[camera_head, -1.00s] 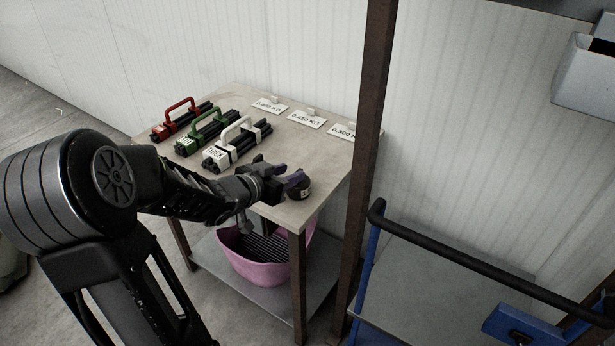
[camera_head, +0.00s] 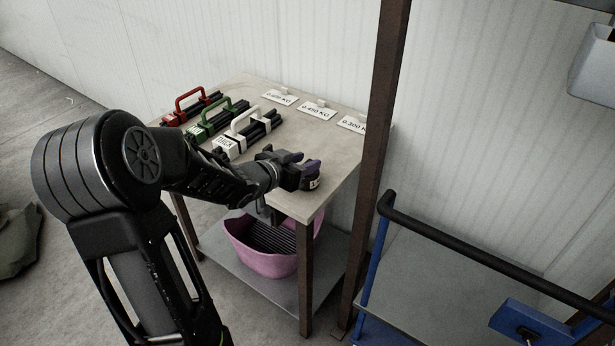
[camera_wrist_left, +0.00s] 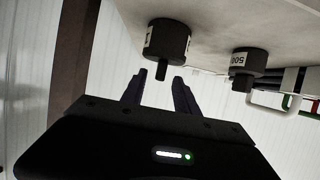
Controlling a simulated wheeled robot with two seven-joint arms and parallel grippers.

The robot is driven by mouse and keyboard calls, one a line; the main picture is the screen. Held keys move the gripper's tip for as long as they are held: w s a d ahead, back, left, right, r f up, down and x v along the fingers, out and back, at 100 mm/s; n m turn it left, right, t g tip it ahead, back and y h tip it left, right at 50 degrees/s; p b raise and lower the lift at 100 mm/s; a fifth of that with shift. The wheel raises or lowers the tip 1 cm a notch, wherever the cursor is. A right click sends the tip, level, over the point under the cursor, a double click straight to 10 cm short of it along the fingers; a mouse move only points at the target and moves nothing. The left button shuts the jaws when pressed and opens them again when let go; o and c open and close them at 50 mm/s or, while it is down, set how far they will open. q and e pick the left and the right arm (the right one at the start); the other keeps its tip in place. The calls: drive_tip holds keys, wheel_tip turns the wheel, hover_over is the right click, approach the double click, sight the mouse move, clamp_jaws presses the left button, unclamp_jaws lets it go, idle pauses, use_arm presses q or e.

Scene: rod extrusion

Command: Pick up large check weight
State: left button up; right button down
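A dark round check weight (camera_head: 311,181) with a pale label stands near the front right corner of the table. In the upside-down left wrist view it is the bigger-looking dark cylinder (camera_wrist_left: 169,42) with a thin knob. My left gripper (camera_head: 303,166) is at this weight. Its two fingers are apart, with the knob between or just beyond the tips; exact depth and contact cannot be told. A second dark weight (camera_wrist_left: 248,63) marked 500 stands beside it in the wrist view; the gripper seems to hide it in the head view. My right gripper is out of view.
The table (camera_head: 340,184) also holds rod bundles with red (camera_head: 190,97), green (camera_head: 217,112) and white (camera_head: 243,120) handles, and weight cards (camera_head: 316,111) at the back. A brown post (camera_head: 378,150) stands right of the table, with a blue trolley (camera_head: 375,255) beyond. A pink tub (camera_head: 265,262) sits below.

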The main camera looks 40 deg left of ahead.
use_arm(q)
drive_tip(key=x, duration=0.4)
drive_tip(key=shift+w+d+f+b, duration=0.1)
drive_tip(key=shift+f+b, duration=0.2)
clamp_jaws()
idle(0.4)
idle(1.0)
drive_tip(key=shift+r, duration=0.2)
